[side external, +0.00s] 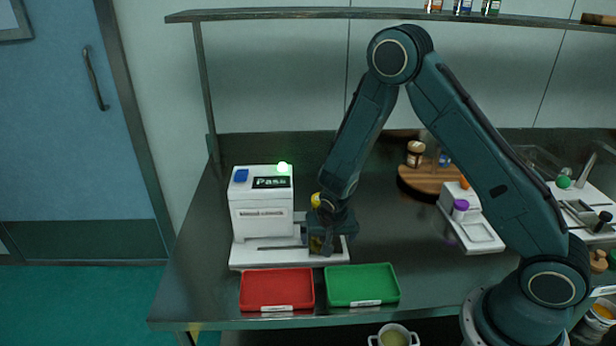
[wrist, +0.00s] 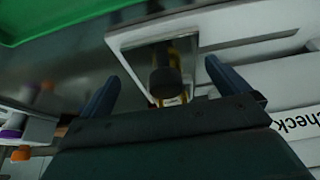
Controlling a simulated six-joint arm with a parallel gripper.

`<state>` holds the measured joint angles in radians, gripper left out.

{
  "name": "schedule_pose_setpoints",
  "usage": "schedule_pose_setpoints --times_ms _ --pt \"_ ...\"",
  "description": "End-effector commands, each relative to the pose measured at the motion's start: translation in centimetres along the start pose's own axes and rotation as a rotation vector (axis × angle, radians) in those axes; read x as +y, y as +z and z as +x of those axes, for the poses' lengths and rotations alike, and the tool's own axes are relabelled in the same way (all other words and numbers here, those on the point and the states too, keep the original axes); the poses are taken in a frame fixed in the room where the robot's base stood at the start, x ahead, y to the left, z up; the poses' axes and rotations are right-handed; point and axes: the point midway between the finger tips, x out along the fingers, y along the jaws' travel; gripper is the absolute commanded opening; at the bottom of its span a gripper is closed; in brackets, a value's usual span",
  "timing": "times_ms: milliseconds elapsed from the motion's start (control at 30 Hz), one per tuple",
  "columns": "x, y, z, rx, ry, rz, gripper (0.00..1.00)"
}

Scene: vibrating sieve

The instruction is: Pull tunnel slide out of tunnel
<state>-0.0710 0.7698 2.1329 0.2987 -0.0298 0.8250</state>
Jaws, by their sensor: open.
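The white machine (side external: 262,215) stands at the left of the counter, its screen reading "Pass" and a green light lit on top. Its white base plate (side external: 262,256) reaches right, under my gripper (side external: 325,243). In the wrist view my gripper (wrist: 162,72) is open, one dark finger on each side of a dark round-ended piece (wrist: 165,82) with yellowish parts beside it. I cannot tell whether this piece is the tunnel slide's handle. The fingers look apart from it. The tunnel and the rest of the slide are not clearly visible; my gripper covers that area in the side view.
A red tray (side external: 277,270) and a green tray (side external: 362,268) lie in front of the base plate. A yellow object (side external: 315,199) shows behind my wrist. A white stand with a purple-capped jar (side external: 459,210) and a round wooden board (side external: 422,184) are to the right.

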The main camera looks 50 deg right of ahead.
Motion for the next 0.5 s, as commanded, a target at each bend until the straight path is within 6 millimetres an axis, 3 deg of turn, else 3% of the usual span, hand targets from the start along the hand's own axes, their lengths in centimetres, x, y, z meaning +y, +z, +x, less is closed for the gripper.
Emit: schedule_pose_setpoints --times_ms 500 --pt "-0.1 0.0 -3.4 0.002 -0.002 -0.001 1.0"
